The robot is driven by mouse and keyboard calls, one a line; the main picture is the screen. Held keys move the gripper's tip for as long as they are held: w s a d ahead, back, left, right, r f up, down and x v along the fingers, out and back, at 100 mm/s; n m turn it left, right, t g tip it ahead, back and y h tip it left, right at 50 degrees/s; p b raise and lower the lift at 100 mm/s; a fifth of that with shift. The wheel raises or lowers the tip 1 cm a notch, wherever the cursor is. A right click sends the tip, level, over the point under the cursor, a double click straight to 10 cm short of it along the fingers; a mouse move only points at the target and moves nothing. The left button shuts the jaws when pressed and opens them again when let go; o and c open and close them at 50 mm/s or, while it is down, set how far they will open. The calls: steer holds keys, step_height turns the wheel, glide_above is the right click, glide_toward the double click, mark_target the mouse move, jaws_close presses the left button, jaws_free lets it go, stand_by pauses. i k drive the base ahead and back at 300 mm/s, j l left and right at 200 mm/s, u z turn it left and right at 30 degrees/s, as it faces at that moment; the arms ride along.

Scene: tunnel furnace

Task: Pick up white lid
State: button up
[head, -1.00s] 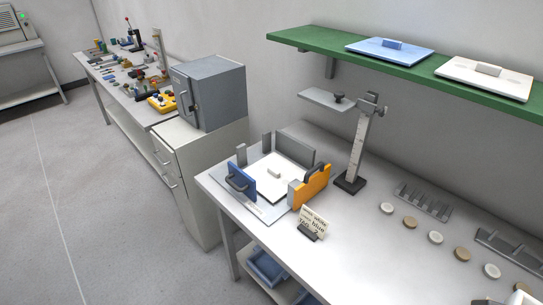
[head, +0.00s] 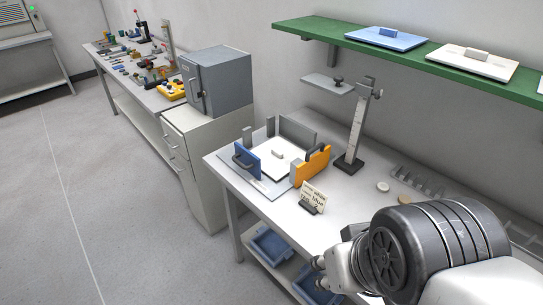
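A flat white lid (head: 494,67) with a raised grey-white handle lies on the green shelf (head: 425,50) at the upper right. A second white plate (head: 263,146) with a small handle lies in the fixture on the workbench, between a blue side piece (head: 247,160) and an orange side piece (head: 312,162). My arm reaches in at the lower right, in front of the bench and below the shelf. The arm is apart from both white plates in the picture.
A blue lid (head: 385,38) lies left of the white one on the shelf. A metal stand (head: 357,130) with a small platform rises below the shelf. A small sign (head: 312,197) stands on the bench (head: 342,200). A grey cabinet (head: 220,82) stands left of it.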

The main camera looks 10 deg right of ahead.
mark_target(276, 154)
steer(key=z, duration=2.45)
steer(key=u, duration=2.45)
steer(key=z, duration=0.2)
steer(key=i+j+z, duration=0.4)
steer(key=j, duration=0.15)
steer(key=i+j+z, duration=0.4)
steer(key=j, duration=0.25)
steer(key=j+z, duration=0.2)
steer(key=j, duration=0.15)
steer(key=i+j, duration=0.1)
steer(key=j, duration=0.25)
steer(key=i+j, duration=0.15)
steer(key=j, duration=0.15)
